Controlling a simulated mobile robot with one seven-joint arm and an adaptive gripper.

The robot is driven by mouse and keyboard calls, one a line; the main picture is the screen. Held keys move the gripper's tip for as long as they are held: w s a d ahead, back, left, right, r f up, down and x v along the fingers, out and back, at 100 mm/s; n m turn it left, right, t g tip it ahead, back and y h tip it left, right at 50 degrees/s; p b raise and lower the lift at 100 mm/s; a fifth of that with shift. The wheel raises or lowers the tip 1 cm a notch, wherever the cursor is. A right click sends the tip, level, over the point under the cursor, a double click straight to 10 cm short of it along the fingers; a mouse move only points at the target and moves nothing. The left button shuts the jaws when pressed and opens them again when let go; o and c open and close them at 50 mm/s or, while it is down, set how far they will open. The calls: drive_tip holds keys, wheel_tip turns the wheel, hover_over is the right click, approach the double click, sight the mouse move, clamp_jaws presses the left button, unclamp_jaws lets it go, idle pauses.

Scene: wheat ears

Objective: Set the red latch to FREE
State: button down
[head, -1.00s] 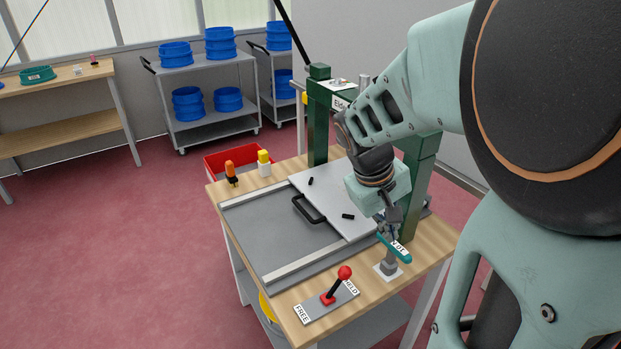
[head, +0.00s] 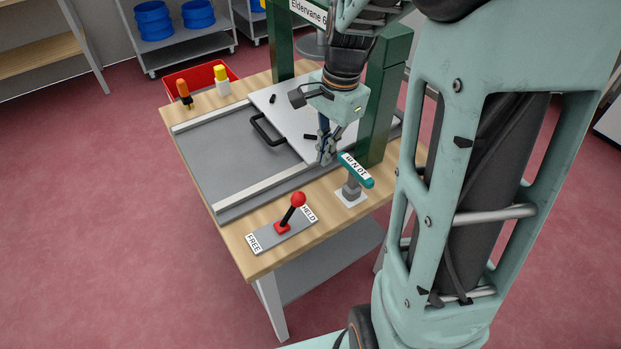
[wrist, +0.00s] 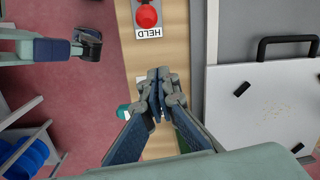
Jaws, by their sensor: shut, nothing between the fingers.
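The red latch (head: 291,212) is a lever with a round red knob on a grey plate at the table's front corner. Its plate carries a FREE label (head: 255,244) at the left end and a HELD label (head: 309,214) at the right end. The lever leans toward HELD. In the wrist view the red knob (wrist: 146,16) shows at the top edge, beside the word HELD. My gripper (head: 325,158) is shut and empty, above the table near the teal handle, behind and right of the latch. It also shows in the wrist view (wrist: 158,76), apart from the knob.
A teal-handled lever (head: 356,171) stands on a white plate right of the latch. A red bin (head: 200,80) and two small bottles stand at the back left.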

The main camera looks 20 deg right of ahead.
sight(291, 210)
drive_tip(key=shift+a+f, duration=0.1)
drive_tip(key=f, duration=0.6)
drive_tip(key=a+f, duration=0.1)
drive_tip(key=f, duration=0.3)
drive_tip(key=shift+b, duration=0.4)
drive_tip(key=shift+s+a+r+p, duration=0.15)
drive_tip(key=shift+s+a+r, duration=0.2)
drive_tip(key=shift+a, duration=0.2)
drive_tip(key=shift+s+a+r+p, duration=0.15)
drive_tip(key=shift+s+a+r, duration=0.05)
drive_tip(key=shift+a+r, duration=0.3)
drive_tip(key=shift+s+a+r, duration=0.1)
drive_tip(key=shift+s+a, duration=0.15)
drive_tip(key=shift+a, duration=0.25)
drive_tip(key=shift+w+a+r, duration=0.1)
